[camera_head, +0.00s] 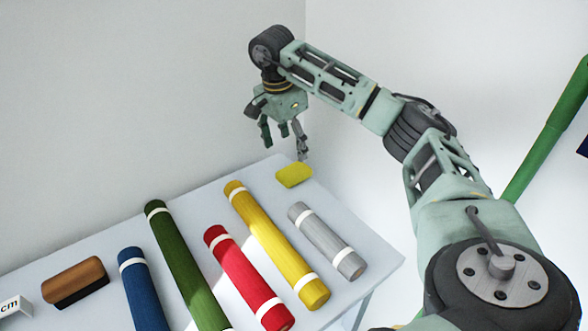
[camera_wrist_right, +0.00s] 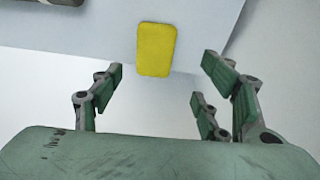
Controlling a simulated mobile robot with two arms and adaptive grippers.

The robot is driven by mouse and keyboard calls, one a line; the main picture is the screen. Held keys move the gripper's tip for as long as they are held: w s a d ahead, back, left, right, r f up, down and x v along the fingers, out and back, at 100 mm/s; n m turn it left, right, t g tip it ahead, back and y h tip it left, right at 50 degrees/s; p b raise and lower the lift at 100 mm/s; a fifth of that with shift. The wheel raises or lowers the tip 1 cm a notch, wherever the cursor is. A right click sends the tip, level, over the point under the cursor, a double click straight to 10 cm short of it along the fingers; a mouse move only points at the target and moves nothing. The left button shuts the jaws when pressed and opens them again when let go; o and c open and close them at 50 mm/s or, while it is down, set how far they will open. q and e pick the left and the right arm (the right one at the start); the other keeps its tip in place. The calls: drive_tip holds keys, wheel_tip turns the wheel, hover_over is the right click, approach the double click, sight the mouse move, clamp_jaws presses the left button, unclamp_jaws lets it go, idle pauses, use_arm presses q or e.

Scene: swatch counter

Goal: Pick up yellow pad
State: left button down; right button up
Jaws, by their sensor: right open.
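The yellow pad (camera_head: 294,175) is a small flat rounded rectangle near the far right corner of the white table (camera_head: 210,195). In the right wrist view the yellow pad (camera_wrist_right: 156,50) lies ahead of the fingers, close to the table edge. My right gripper (camera_head: 284,140) is above and behind the pad, apart from it, with its fingers pointing down. In the wrist view the fingers of my right gripper (camera_wrist_right: 160,95) are spread, with nothing between them. My left gripper is not in view.
Rolls in blue (camera_head: 143,290), green (camera_head: 185,265), red (camera_head: 247,277), yellow (camera_head: 276,245) and grey (camera_head: 327,240) lie on the table nearer than the pad. A brown and black block (camera_head: 75,283) lies at left. A wall stands behind the table.

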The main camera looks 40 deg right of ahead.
sight(294, 170)
drive_tip(key=f, duration=0.4)
drive_tip(key=s+f, duration=0.1)
drive_tip(key=f, duration=0.1)
drive_tip(key=shift+d+f+p, duration=0.2)
drive_tip(key=shift+d+p, duration=0.15)
drive_tip(key=shift+p, duration=0.05)
drive_tip(key=shift+f, duration=0.55)
drive_tip(key=c, duration=1)
drive_tip(key=shift+r, duration=5.05)
drive_tip(key=shift+c, duration=0.2)
